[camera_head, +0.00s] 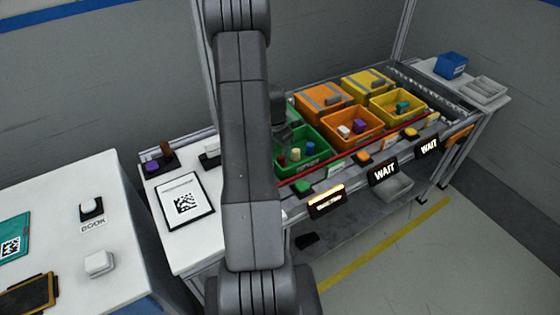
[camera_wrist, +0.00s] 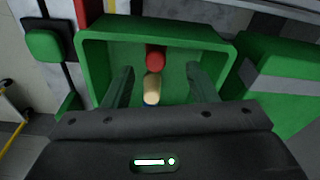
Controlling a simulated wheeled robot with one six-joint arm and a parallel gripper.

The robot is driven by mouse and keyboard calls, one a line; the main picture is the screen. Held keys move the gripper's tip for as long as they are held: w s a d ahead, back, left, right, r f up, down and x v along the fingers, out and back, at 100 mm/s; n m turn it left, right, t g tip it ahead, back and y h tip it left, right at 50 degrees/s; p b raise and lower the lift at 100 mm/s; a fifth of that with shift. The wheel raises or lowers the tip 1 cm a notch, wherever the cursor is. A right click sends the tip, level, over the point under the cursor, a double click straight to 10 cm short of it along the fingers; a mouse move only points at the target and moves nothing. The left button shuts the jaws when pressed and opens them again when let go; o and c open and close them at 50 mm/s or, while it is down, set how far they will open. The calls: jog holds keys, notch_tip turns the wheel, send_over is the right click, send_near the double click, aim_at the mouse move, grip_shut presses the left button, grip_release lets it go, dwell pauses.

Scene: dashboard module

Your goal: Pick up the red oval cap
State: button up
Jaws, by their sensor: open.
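The green bin (camera_head: 323,157) stands on the rack, right of my arm in the head view; it also fills the middle of the wrist view (camera_wrist: 140,27). Inside it, the red cap (camera_wrist: 156,58) lies near the far wall in the wrist view, and it also shows in the head view (camera_head: 282,160). A beige piece (camera_wrist: 152,90) is beside it, with a bit of blue (camera_wrist: 148,105) partly hidden below. My gripper (camera_wrist: 159,76) is open over the bin, its fingers on either side of the beige piece, apart from the red cap. My arm hides part of the bin in the head view.
Orange bins (camera_head: 352,128) and yellow bins (camera_head: 397,106) stand beside and behind the green bin. A green button (camera_wrist: 46,45) sits outside the bin, near a red rail (camera_wrist: 81,12). A green lidded container (camera_wrist: 278,85) is close on the right in the wrist view.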

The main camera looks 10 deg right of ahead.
aim_at(281, 157)
jog(key=shift+s+d+f, duration=0.1)
jog(key=shift+s+f, duration=0.05)
jog(key=shift+f, duration=0.35)
jog(key=shift+d+f+p, duration=0.2)
jog(key=shift+f+p, duration=0.65)
jog(key=shift+f, duration=1.35)
jog(key=shift+c, duration=0.2)
jog(key=c, duration=1)
